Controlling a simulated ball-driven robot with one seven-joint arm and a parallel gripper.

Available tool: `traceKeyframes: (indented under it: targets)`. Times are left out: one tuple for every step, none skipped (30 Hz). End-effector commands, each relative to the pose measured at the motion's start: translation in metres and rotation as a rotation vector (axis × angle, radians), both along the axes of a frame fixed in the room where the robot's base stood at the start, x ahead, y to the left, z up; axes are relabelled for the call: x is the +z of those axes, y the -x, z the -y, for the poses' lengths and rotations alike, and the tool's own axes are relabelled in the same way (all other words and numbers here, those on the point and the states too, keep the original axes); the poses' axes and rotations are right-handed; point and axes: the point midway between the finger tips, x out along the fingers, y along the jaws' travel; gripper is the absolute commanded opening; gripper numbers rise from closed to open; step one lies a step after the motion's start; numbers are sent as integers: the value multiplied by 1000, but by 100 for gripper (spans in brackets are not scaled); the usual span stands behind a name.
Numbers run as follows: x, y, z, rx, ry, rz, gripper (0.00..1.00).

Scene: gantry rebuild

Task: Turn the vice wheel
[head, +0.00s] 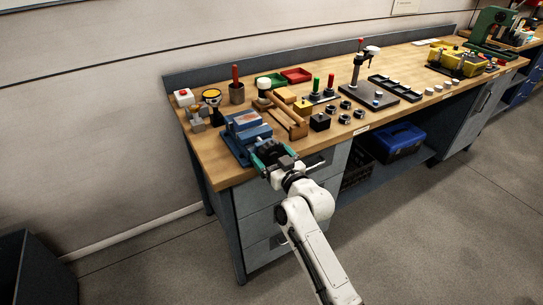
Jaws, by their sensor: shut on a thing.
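The blue vice (243,124) is fixed at the near left corner of the wooden bench. My gripper (268,155) is at the near side of the vice, at the bench's front edge. It is shut on the vice wheel, which is mostly hidden behind the gripper and wrist. Teal parts show around the gripper's fingers; the wheel's turned angle cannot be told. My white arm reaches up to it from the lower right.
A wooden frame (287,124) stands just right of the vice. Left of it are a red-topped button box (184,97) and a yellow-topped stand (211,96). Several dark nuts and a black block (320,122) lie further right. The floor (400,235) before the bench is clear.

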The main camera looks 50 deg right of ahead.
Motion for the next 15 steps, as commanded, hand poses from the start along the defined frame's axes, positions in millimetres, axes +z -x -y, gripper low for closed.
traceKeyframes:
  targets:
    - [0,0,0,0,0,0,62]
    - [0,0,0,0,-1,0,62]
    - [0,0,0,0,-6,2,62]
    - [0,0,0,0,-13,4,62]
    - [0,0,0,0,-24,7,62]
    - [0,0,0,0,-42,11,62]
    - [0,0,-1,0,-57,15,62]
    - [0,0,-1,0,-71,19,62]
    - [0,0,-1,0,-88,24,62]
    - [0,0,-1,0,-93,26,62]
    - [0,0,-1,0,-96,28,62]
    - [0,0,-1,0,-95,26,62]
    - [0,0,-1,0,-95,26,62]
    - [0,0,-1,0,-95,27,62]
    - [0,0,-1,0,-95,27,62]
